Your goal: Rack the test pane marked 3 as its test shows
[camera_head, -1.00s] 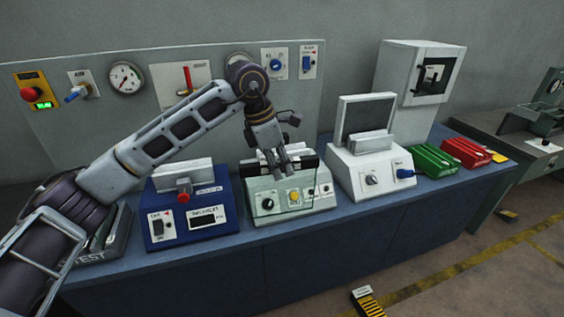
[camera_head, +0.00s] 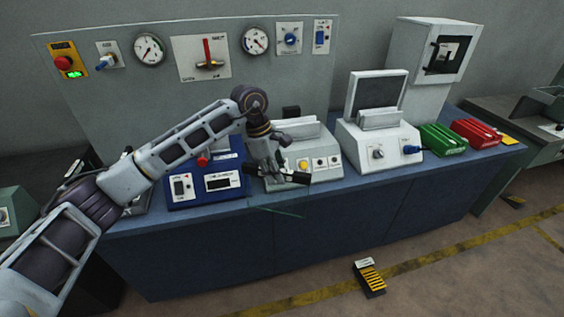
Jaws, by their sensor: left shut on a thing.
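My left gripper (camera_head: 288,181) is shut on a clear glass pane (camera_head: 276,211), in front of the middle white tester and over the bench's front edge. The pane is nearly invisible; a thin greenish edge shows below the jaws. No mark on it can be read. The white tester (camera_head: 327,163) has a yellow button and an upright slotted holder on top. A blue tester (camera_head: 207,193) with a display stands to its left, partly behind my arm. A white tester with a dark screen (camera_head: 377,155) stands to its right. A green rack (camera_head: 442,140) and a red rack (camera_head: 476,132) are farther right.
A gauge panel (camera_head: 100,115) stands behind the blue bench (camera_head: 340,225). A white cabinet (camera_head: 433,48) stands at the back right. My left arm hides much of the bench's left end. A small black-and-yellow object (camera_head: 369,279) lies on the floor in front.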

